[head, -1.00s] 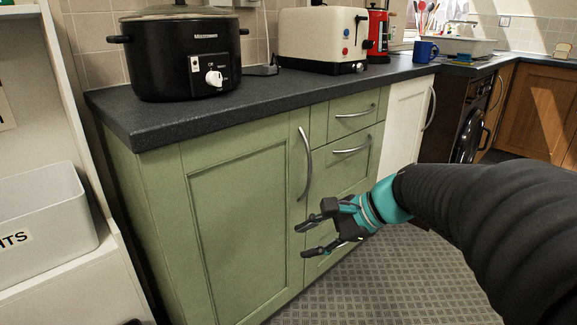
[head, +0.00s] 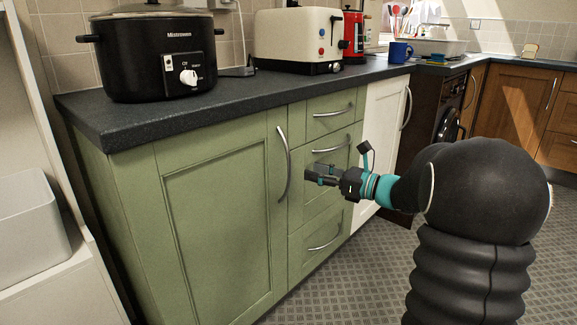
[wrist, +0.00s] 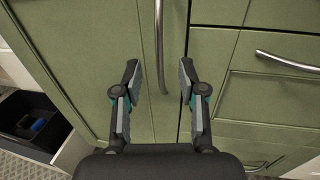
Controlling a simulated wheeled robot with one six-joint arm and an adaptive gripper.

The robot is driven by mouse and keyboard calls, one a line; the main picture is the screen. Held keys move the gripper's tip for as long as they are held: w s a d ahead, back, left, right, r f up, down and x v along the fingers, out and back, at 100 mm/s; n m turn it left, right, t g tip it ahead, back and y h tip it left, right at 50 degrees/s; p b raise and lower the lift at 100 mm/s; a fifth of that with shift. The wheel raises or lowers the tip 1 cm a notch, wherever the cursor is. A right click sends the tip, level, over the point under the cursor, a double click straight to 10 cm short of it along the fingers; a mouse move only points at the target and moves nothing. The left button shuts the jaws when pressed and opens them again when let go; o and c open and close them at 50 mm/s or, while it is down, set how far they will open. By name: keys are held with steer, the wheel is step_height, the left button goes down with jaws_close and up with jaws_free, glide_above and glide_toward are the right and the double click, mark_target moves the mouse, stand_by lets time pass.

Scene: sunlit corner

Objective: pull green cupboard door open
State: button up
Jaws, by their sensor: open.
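The green cupboard door (head: 220,225) is shut, at the left of the green unit. Its curved silver handle (head: 283,165) stands upright along the door's right edge. My gripper (head: 311,175) is just right of the handle in the head view, pointing left at it. In the wrist view my gripper (wrist: 158,82) is open, and the lower part of the handle (wrist: 159,50) shows between and ahead of the two fingertips. I see no contact between the fingers and the handle. The green door (wrist: 90,50) fills the left of the wrist view.
Green drawers (head: 325,190) with silver handles are right of the door, then a white door (head: 380,135). A dark worktop (head: 240,95) carries a black slow cooker (head: 155,55) and a cream toaster (head: 310,38). White shelving is at the left. Patterned floor lies clear in front.

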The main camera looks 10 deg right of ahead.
glide_above(288, 190)
steer(key=shift+w+d, duration=0.1)
steer(key=shift+w, duration=0.3)
jaws_close()
